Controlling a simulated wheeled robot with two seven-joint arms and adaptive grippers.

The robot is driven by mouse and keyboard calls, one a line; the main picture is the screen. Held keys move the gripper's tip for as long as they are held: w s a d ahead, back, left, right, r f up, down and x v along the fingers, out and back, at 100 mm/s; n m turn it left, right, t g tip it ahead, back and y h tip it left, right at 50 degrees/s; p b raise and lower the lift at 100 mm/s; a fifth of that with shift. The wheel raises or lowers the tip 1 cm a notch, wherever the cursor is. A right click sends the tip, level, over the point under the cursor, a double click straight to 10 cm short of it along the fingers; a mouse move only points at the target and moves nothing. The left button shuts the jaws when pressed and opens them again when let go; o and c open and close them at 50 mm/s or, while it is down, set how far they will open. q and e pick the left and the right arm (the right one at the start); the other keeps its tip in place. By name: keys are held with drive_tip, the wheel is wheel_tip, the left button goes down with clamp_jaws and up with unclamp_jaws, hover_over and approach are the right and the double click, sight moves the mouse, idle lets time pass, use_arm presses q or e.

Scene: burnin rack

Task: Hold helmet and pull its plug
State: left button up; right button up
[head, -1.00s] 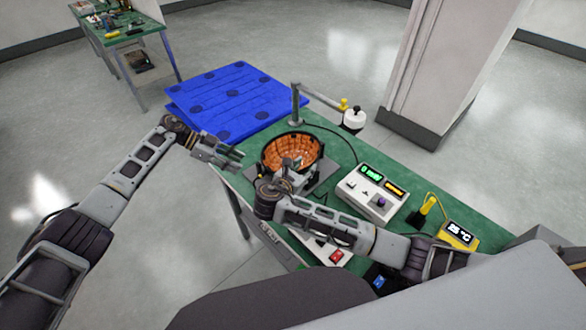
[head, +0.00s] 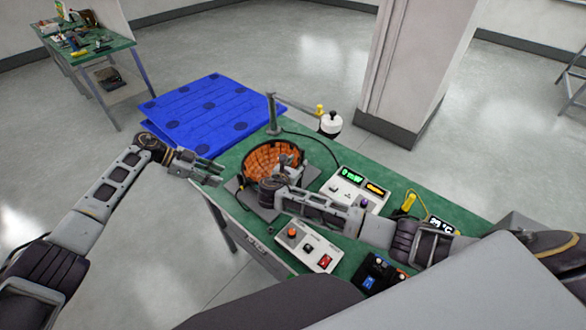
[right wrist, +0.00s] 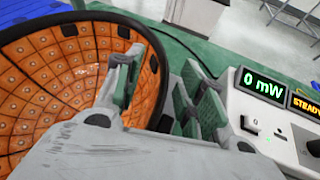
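The helmet (head: 262,156) lies open side up on the green bench, its inside lined with orange panels and edged by a dark rim. It also shows in the right wrist view (right wrist: 60,75). My right gripper (head: 288,162) is at the helmet's right side. In the right wrist view my right gripper (right wrist: 160,88) has its fingers apart, one over the orange inside and one outside, with the rim between them; contact is unclear. My left gripper (head: 216,172) is open and empty, left of the helmet. A black cable (head: 318,142) runs behind the helmet; I cannot make out its plug.
A meter box (head: 352,188) reading 0 mW stands right of the helmet. A switch box (head: 307,248) is near the front edge. A post with an arm (head: 272,115) stands behind. A blue pallet (head: 205,105) and a pillar (head: 408,75) are beyond the bench.

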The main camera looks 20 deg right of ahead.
drive_tip(key=shift+w+d+f, duration=0.1)
drive_tip(key=shift+w+d, duration=0.15)
clamp_jaws()
drive_tip(key=shift+s+f, duration=0.1)
idle(1.2)
